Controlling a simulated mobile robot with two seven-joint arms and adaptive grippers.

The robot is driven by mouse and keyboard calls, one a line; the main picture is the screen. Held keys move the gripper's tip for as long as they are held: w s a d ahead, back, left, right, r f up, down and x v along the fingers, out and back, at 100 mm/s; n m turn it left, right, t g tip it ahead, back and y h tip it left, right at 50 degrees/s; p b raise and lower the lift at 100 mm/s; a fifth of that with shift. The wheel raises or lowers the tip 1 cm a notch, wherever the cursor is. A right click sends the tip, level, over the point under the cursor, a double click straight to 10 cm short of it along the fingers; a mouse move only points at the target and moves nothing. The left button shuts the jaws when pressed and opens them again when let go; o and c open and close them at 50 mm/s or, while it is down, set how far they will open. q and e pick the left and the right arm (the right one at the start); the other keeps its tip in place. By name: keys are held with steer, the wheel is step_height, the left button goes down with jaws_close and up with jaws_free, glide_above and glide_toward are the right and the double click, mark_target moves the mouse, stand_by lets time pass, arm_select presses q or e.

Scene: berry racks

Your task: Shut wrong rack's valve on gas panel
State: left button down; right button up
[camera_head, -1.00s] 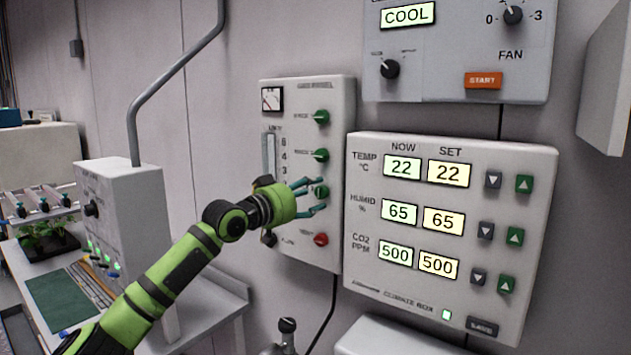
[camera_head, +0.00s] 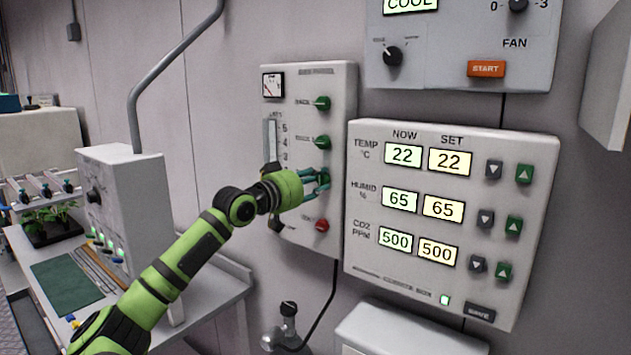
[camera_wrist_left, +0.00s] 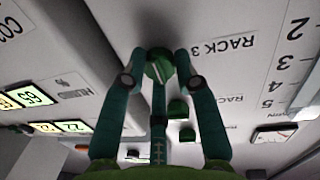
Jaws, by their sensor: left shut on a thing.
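The gas panel (camera_head: 340,225) is a pale wall box with a column of green valves and a red knob (camera_head: 321,225) below them. The top green valve (camera_head: 322,103) and the second green valve (camera_head: 322,142) are free. My left gripper (camera_head: 324,180) reaches the third valve, which its fingers partly cover. In the left wrist view, my left gripper (camera_wrist_left: 160,62) has its fingers on both sides of this green valve (camera_wrist_left: 157,70), beside the label "RACK 3". The picture there is upside down. The right gripper is not in view.
A climate box (camera_head: 450,285) with lit displays hangs close to the right of the panel. A cooling unit (camera_head: 440,70) is above it. A grey box (camera_head: 125,185) with a conduit stands on the bench (camera_head: 215,285) at left. A dark hose runs below the panel.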

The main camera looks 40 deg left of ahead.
arm_select(q)
steer(key=shift+r+n, duration=0.2)
steer(key=shift+n, duration=0.3)
steer(key=n, duration=0.3)
steer(key=shift+s+a+n+t, duration=0.1)
steer(key=shift+n+t, duration=0.2)
steer(key=shift+n, duration=0.1)
steer(key=shift+r+n, duration=0.1)
steer(key=shift+n, duration=0.8)
steer(key=shift+n+t+y+p, duration=0.15)
steer(key=shift+n+y+p, duration=0.45)
steer(key=shift+n+p, duration=2.25)
steer(key=shift+n+t+y+p, duration=0.15)
steer(key=shift+n+y+p, duration=0.45)
steer(key=shift+n+p, duration=2.2)
steer(key=shift+f+n+b, duration=0.2)
steer(key=shift+n+b, duration=0.45)
steer(key=shift+n, duration=0.1)
